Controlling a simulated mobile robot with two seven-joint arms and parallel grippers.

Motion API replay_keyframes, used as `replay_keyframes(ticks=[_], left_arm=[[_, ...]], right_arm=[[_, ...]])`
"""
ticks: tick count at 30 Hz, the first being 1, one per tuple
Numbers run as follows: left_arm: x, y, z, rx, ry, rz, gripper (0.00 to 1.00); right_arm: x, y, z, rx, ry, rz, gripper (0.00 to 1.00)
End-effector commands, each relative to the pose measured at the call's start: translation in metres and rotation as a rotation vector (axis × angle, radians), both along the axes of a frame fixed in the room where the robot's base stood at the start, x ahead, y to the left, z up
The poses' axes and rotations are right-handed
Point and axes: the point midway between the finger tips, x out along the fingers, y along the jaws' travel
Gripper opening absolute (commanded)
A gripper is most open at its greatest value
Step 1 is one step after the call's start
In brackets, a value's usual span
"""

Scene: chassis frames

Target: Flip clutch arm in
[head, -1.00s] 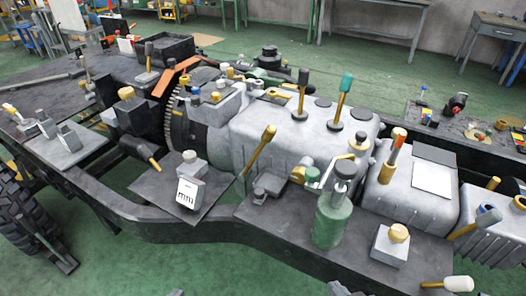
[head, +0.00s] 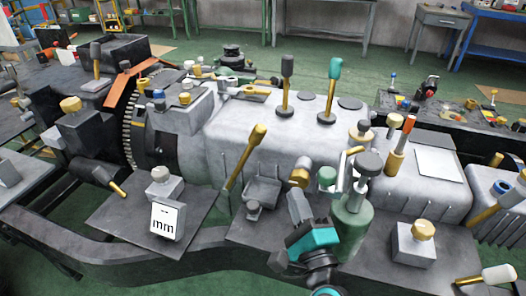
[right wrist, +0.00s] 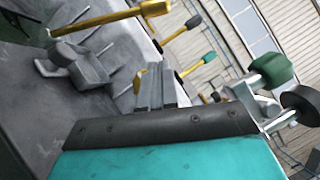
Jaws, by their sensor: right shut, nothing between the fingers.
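The likely clutch arm is a long yellow lever (head: 243,160) on the near side of the grey gearbox housing. It leans up and to the right, with a thicker end at the top. I cannot be sure it is the task's arm. In the right wrist view a yellow lever (right wrist: 103,18) crosses the upper left. My right gripper (head: 297,190) is shut and empty, to the right of the lever and apart from it. Its fingers point up beside a brass-coloured fitting (head: 299,172). The shut fingers (right wrist: 155,85) also show in the wrist view. My left gripper is not in view.
A green cylinder (head: 351,215) with a dark cap stands just right of my right gripper. A small grey bracket (head: 262,193) lies between lever and gripper. A box marked "mm" (head: 165,220) sits on the left plate. Two upright levers (head: 287,82) (head: 331,90) stand on the housing.

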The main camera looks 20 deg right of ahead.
Motion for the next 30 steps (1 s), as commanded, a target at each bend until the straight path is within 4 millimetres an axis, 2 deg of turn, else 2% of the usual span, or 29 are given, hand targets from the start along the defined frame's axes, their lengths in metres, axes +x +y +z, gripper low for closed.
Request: replay_keyframes(ticks=[7, 11, 14, 26, 30], left_arm=[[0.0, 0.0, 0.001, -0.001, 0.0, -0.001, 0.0], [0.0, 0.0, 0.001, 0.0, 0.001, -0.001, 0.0], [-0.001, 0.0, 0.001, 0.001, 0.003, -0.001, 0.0], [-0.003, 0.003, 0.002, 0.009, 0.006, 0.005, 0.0], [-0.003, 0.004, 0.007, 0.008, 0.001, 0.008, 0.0]], right_arm=[[0.0, 0.0, 0.0, -0.003, 0.001, 0.001, 0.0], [0.007, 0.0, 0.002, -0.004, 0.0, -0.001, 0.0], [0.021, -0.001, 0.007, -0.003, -0.002, -0.001, 0.0], [0.101, -0.004, 0.026, -0.004, -0.002, -0.001, 0.0], [0.114, 0.011, 0.035, -0.002, 0.0, 0.0, 0.0]])
